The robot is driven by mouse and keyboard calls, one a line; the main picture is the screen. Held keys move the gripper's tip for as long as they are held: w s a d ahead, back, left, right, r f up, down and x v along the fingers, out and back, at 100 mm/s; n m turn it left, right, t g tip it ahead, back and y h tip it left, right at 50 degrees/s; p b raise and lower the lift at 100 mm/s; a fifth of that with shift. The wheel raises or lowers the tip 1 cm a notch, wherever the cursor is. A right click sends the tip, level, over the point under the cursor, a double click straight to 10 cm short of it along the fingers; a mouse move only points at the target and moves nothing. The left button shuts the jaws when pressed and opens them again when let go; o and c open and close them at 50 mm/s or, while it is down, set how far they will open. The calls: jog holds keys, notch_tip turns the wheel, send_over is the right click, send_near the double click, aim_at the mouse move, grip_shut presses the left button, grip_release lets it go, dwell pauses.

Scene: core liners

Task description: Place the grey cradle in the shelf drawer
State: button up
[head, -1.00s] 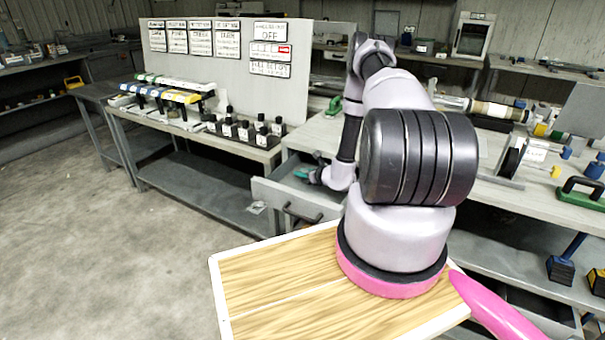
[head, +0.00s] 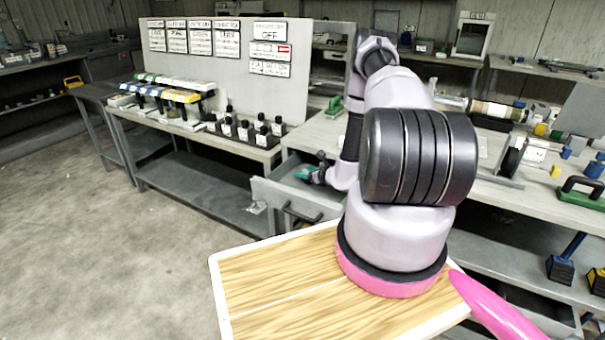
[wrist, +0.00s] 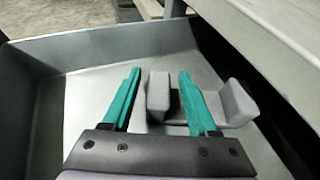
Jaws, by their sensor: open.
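The grey cradle (wrist: 239,104) lies inside the open shelf drawer (wrist: 85,88) in the wrist view. It has two raised blocks joined by a lower middle part. My gripper (wrist: 159,74) is open, with one teal finger on each side of the cradle's left block. A gap shows between the left finger and that block; I cannot tell whether the right finger touches it. In the head view the drawer (head: 268,195) is pulled out below the bench, with my gripper (head: 307,174) over it. The cradle cannot be made out there.
The bench top (head: 480,170) runs above and to the right of the drawer. A side table with black-based bottles (head: 243,131) stands to the left. A green-based handle tool (head: 582,192) is on the bench at right. The floor at left is clear.

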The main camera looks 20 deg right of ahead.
jog(key=v, duration=1)
jog(key=w+a+r+n+g+y, duration=0.15)
jog(key=a+r+n+y, duration=0.45)
jog(key=r, duration=0.6)
jog(key=a+r+n+g+y, duration=0.25)
jog(key=a+r+n, duration=0.35)
jog(key=r, duration=0.6)
jog(key=s+a+r+n+g, duration=0.5)
jog(key=s+a+r+n, duration=0.3)
jog(key=r, duration=0.5)
jog(key=s+d+r+n+t+h, duration=0.1)
jog(key=s+d+r+n+h, duration=0.1)
jog(key=s+r+n+h, duration=0.2)
jog(key=s+d+r+n+t+h, duration=0.2)
jog(key=s+r+n+h, duration=0.2)
jog(key=s+r, duration=0.6)
jog(key=s+h, duration=0.2)
jog(key=s, duration=0.3)
jog(key=shift+n, duration=0.4)
jog(key=shift+c, duration=0.2)
